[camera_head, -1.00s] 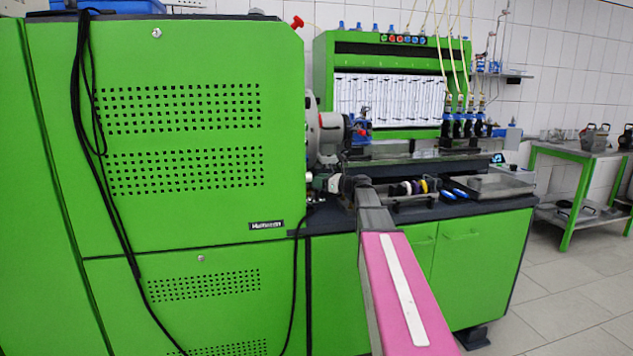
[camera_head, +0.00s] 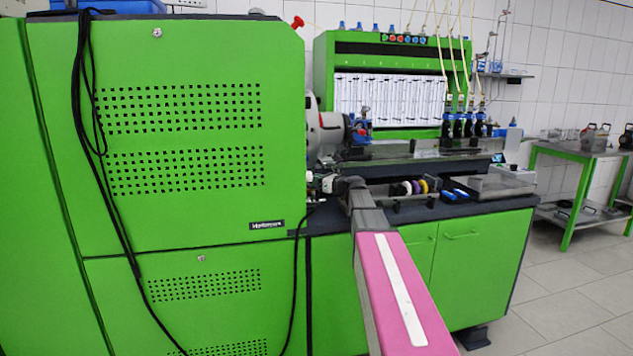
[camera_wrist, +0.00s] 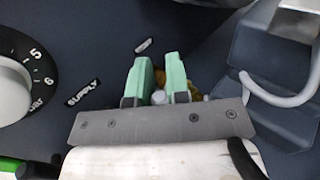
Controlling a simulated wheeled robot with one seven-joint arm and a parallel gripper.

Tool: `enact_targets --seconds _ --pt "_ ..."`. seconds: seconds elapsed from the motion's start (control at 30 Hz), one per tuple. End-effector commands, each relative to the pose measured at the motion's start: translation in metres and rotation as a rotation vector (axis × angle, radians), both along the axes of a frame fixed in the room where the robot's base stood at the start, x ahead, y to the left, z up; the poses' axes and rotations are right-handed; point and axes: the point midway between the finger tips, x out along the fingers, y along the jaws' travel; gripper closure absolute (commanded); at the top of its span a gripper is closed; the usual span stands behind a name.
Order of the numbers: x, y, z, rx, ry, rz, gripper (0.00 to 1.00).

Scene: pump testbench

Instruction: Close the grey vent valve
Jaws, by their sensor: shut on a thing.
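My gripper (camera_wrist: 159,60) shows in the wrist view with two pale green fingers pointing down at the dark bench panel. The fingers are close together, with a narrow gap. A small light grey part (camera_wrist: 158,97) shows low between them; I take it for the grey vent valve, and the gripper is shut on it. The fingers and the gripper's body hide most of it, so its handle angle cannot be told. In the head view my gripper (camera_head: 322,184) is at the bench's left end, beside the green cabinet, and the valve cannot be made out.
A black dial (camera_wrist: 18,78) with numbers lies left of the fingers, next to a SUPPLY label (camera_wrist: 83,92). A brass-coloured fitting (camera_wrist: 198,80) is just right of the fingers. A grey curved tube (camera_wrist: 275,98) is further right. The green cabinet (camera_head: 190,220) stands close on the left.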

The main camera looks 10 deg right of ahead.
Motion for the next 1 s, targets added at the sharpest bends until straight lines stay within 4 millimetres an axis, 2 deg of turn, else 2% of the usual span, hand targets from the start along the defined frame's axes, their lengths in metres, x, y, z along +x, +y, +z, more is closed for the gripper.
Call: enact_targets --seconds 0.3,0.33,0.4,0.77,1.0 --pt "0.0 0.0 0.0 -0.001 -0.001 -0.009 1.0" --pt "0.0 0.0 0.0 -0.001 -0.001 -0.009 0.74" --pt "0.0 0.0 0.0 -0.001 -0.001 -0.008 0.58" --pt "-0.005 -0.004 0.0 0.0 0.0 -0.009 0.58" --pt "-0.032 -0.03 0.0 -0.001 -0.001 -0.011 0.58"
